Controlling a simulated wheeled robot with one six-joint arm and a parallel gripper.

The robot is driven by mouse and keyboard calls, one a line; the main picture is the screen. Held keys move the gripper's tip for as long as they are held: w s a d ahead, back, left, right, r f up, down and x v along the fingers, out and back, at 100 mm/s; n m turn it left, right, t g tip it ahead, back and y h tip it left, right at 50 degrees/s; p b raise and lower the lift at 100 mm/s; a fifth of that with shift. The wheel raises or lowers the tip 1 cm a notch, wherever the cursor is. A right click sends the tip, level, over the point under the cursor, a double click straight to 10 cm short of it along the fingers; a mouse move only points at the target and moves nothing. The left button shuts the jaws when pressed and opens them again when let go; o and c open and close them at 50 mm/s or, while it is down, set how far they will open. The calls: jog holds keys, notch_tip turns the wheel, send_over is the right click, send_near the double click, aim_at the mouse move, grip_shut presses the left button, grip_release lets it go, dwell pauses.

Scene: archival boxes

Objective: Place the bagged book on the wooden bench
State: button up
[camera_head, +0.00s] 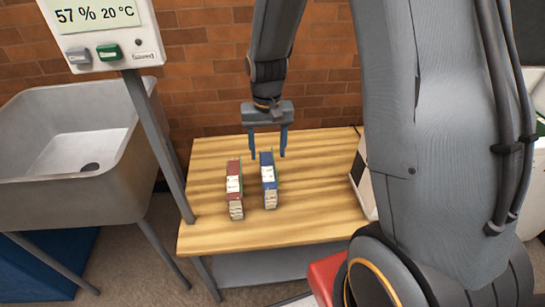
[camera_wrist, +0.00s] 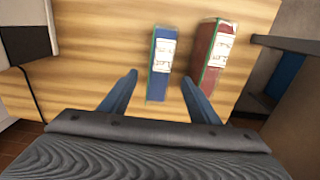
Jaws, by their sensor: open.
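Two books stand on the wooden bench (camera_head: 310,190). One is a red book (camera_head: 234,185) with a white label, and the other is a blue book (camera_head: 268,172) with a white label just to its right. I cannot tell from these views which one is bagged. My gripper (camera_head: 267,157) is open and empty, fingers pointing down at the far end of the blue book. In the wrist view, the blue book (camera_wrist: 160,65) lies between and beyond the fingertips (camera_wrist: 159,76), and the red book (camera_wrist: 210,58) is to the right. Contact with the blue book cannot be told.
A grey sink (camera_head: 70,150) stands left of the bench. A post with a display panel (camera_head: 100,30) rises at the bench's left edge. A brick wall (camera_head: 200,60) is behind. A white object (camera_head: 362,178) sits at the bench's right edge. Bare wood lies right of the books.

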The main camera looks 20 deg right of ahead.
jog(key=s+d+r, duration=0.3)
jog(key=s+r, duration=0.2)
jog(key=s, duration=0.3)
jog(key=s+d+r, duration=0.3)
jog(key=s+r, duration=0.2)
jog(key=s, duration=0.4)
jog(key=shift+s+d, duration=0.25)
jog(key=shift+r+n, duration=0.15)
jog(key=shift+n, duration=0.15)
jog(key=shift+n, duration=0.8)
jog(key=a+p, duration=0.1)
jog(key=a+r+p, duration=0.1)
jog(key=a, duration=0.1)
jog(key=a+r+p, duration=0.1)
jog(key=p, duration=0.1)
jog(key=shift+a+r, duration=0.2)
jog(key=shift+a, duration=0.2)
